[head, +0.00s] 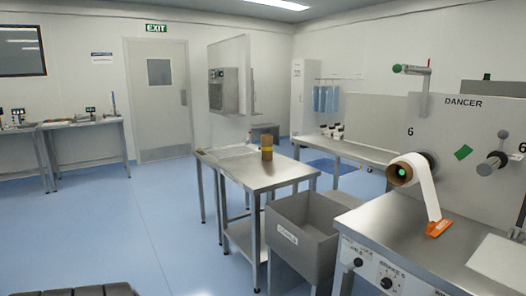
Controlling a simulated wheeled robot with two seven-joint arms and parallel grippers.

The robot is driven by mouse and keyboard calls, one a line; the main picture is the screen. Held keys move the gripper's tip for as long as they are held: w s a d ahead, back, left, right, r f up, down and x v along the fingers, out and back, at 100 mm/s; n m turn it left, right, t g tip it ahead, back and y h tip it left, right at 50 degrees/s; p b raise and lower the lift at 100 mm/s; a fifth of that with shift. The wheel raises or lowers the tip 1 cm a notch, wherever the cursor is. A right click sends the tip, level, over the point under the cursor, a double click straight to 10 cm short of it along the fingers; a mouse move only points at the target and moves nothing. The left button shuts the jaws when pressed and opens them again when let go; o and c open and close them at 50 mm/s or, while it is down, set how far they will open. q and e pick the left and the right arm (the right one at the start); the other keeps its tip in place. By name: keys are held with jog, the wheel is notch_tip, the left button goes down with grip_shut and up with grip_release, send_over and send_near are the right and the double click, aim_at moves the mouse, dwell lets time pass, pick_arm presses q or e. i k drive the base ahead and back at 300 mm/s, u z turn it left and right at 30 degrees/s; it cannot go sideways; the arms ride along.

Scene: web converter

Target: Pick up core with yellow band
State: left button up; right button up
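The core with the yellow band (266,148) stands upright on a steel table (281,175) in the middle of the head view. It is a short brown cylinder, and the yellow band runs around it. It sits near the back of the table, apart from the table's edges. Neither of my grippers is in view, and nothing is touching the core.
A grey bin (299,229) stands to the right of the table's front. The converter machine (462,135) with a roll (401,172) and an orange tool (438,229) is at the right. Blue floor (135,225) is open on the left.

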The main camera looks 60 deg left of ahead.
aim_at(267, 139)
jog(key=z, duration=0.7)
jog(key=k, duration=0.15)
jog(key=u, duration=2.65)
jog(key=i, duration=1.2)
jog(key=u, duration=1.1)
jog(key=i, duration=2)
jog(key=z, duration=0.3)
jog(key=i, duration=1.85)
jog(key=z, duration=1.85)
jog(key=i, duration=0.8)
jog(key=z, duration=0.85)
